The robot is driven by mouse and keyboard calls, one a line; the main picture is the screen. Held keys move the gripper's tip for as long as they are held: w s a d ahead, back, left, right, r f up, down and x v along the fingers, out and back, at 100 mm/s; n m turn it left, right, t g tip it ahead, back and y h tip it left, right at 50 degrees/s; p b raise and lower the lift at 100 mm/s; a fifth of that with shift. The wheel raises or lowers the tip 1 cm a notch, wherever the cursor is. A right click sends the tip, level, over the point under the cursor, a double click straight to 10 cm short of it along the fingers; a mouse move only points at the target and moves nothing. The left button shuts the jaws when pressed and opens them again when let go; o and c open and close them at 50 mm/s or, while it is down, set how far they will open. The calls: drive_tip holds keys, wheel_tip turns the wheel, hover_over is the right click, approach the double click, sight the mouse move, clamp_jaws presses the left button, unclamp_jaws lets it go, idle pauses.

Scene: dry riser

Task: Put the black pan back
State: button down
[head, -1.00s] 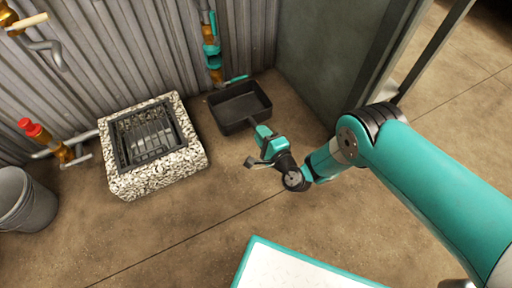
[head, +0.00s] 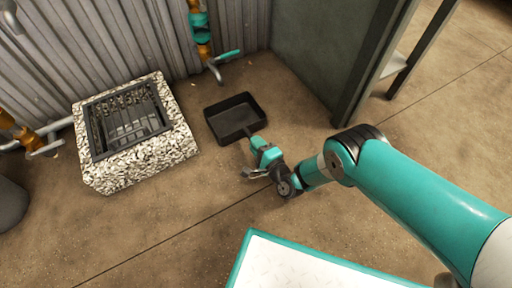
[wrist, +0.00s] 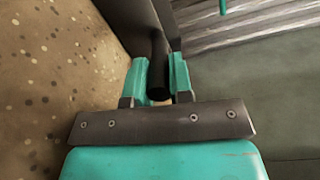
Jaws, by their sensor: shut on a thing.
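The black pan (head: 234,117) is a rectangular, open-topped pan with a short handle, right of the stone-sided drain box in the head view. My gripper (head: 257,143) is shut on its handle at the near side. In the wrist view the dark handle (wrist: 158,72) stands between the two teal fingers (wrist: 159,80), and part of the pan body (wrist: 125,22) shows beyond it. The pan looks roughly level and empty. I cannot tell whether it touches the floor.
The pebbled box with a grate (head: 135,125) stands to the left. A teal-handled pipe valve (head: 203,35) is on the corrugated wall behind. A grey-green panel (head: 325,50) stands at the back right. Bare floor (head: 190,220) lies in front of the box.

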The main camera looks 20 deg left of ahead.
drive_tip(key=shift+r, duration=0.15)
drive_tip(key=shift+f, duration=0.25)
drive_tip(key=c, duration=1)
unclamp_jaws()
drive_tip(key=shift+r, duration=0.15)
drive_tip(key=shift+r+p, duration=0.2)
drive_tip(key=shift+p, duration=0.1)
drive_tip(key=p+v, duration=1)
drive_tip(key=v, duration=0.1)
drive_tip(key=shift+s+d+f, duration=0.1)
drive_tip(key=shift+s+d, duration=0.1)
drive_tip(key=shift+d, duration=0.2)
